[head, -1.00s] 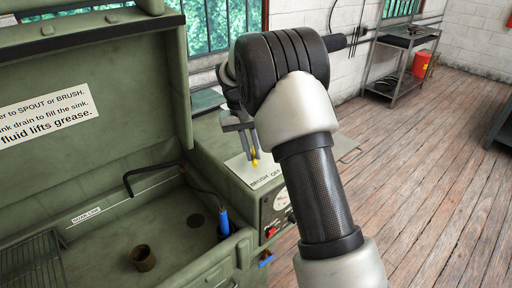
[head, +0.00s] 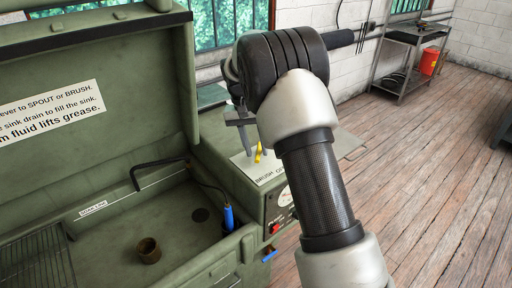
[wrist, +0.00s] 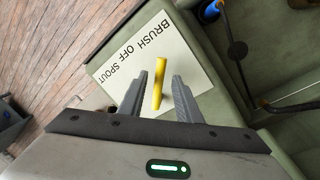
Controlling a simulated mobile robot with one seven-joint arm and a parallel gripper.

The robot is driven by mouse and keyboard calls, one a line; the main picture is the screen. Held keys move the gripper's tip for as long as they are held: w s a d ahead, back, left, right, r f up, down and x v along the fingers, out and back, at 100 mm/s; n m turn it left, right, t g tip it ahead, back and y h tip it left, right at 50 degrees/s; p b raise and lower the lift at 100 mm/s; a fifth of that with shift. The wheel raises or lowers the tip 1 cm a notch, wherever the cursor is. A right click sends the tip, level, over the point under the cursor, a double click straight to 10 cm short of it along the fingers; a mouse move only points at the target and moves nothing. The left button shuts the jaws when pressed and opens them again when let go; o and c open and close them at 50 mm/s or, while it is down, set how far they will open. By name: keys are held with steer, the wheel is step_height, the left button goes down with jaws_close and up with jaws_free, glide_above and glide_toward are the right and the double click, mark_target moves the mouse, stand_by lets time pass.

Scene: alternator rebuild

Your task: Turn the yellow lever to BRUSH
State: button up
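The yellow lever (head: 259,153) stands on a white label plate (head: 246,166) on top of the green washer's side box. In the wrist view the plate reads BRUSH, OFF, SPOUT, and the lever (wrist: 160,84) shows between my two fingers, with a gap on each side. Its far end there leans toward the BRUSH side of the plate, but I cannot tell exactly which setting it is on. My gripper (wrist: 159,76) is open and empty. In the head view its fingers (head: 241,126) are just above and left of the lever, partly hidden by my wrist.
The green sink (head: 115,235) lies left, holding a brown cup (head: 148,250) and a bent black spout (head: 150,166). A blue-handled brush (head: 228,217) stands at its right edge. The raised lid (head: 90,130) rises behind.

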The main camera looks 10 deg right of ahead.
steer(key=a+r+p, duration=0.1)
steer(key=a+r, duration=0.2)
steer(key=r, duration=1.4)
steer(key=shift+w+a, duration=0.15)
steer(key=shift+w, duration=0.3)
